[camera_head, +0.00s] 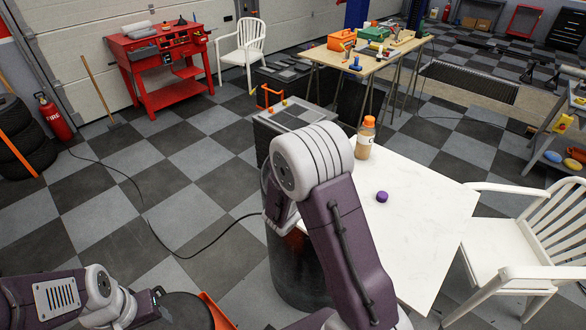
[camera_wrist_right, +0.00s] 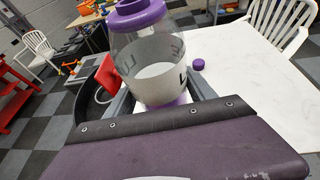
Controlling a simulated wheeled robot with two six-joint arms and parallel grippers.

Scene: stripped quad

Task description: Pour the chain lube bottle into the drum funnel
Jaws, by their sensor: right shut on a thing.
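In the right wrist view my right gripper (camera_wrist_right: 165,103) is shut on the chain lube bottle (camera_wrist_right: 150,65), a clear bottle with a purple collar, a pale lower part and dark lettering. The bottle looks roughly upright, tilted slightly. A red piece (camera_wrist_right: 108,76), apparently the funnel, shows left of it on a dark drum (camera_wrist_right: 88,98). In the head view the dark drum (camera_head: 300,275) is partly hidden behind my right arm, which also hides the bottle and right gripper. My left arm is at the lower left; its gripper (camera_head: 158,293) is too unclear to judge.
A purple cap (camera_head: 382,197) and an orange-capped bottle (camera_head: 365,140) stand on the white table (camera_head: 425,205). A white chair (camera_head: 505,250) is at its right. A dark round object with an orange edge (camera_head: 217,312) is near my left arm. A grey-topped box (camera_head: 292,115) stands behind.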

